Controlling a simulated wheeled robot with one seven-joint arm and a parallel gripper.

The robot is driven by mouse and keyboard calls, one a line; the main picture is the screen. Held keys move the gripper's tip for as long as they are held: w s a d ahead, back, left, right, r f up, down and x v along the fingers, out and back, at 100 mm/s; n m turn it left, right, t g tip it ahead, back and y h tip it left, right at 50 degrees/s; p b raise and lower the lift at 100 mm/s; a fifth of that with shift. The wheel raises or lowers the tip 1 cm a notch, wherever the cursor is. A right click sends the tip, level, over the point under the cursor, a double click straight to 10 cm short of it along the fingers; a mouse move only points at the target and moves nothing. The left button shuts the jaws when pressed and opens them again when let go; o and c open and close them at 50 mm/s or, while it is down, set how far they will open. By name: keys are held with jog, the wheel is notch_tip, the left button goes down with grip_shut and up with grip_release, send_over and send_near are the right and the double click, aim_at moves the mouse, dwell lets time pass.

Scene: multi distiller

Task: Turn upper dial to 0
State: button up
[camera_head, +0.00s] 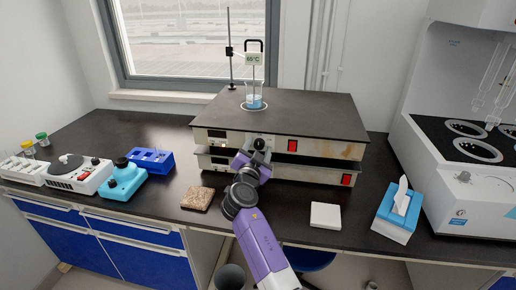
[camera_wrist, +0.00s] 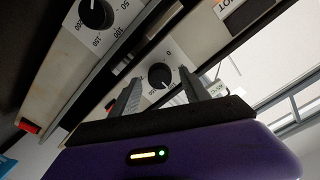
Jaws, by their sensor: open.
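Two stacked hot plates with cream front panels stand on the black bench. The upper one (camera_head: 352,151) carries a black dial (camera_head: 259,144), which also shows in the wrist view (camera_wrist: 160,77) with a 0 on the scale beside it. My gripper (camera_head: 254,162) is in front of the panels. In the wrist view my gripper (camera_wrist: 159,73) is open, with a finger on either side of the upper dial; I cannot tell whether they touch it. The dial's exact setting is unclear. The lower hot plate (camera_head: 322,176) has another black dial (camera_wrist: 95,14) with numbers around it.
A beaker (camera_head: 254,102) with blue liquid and a thermometer display reading 65°C (camera_head: 253,58) stand on top. A brown pad (camera_head: 197,198), a white pad (camera_head: 325,216) and a tissue box (camera_head: 394,218) lie in front. Small devices (camera_head: 122,180) stand left.

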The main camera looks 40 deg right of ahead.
jog(key=shift+c, duration=0.4)
grip_shut()
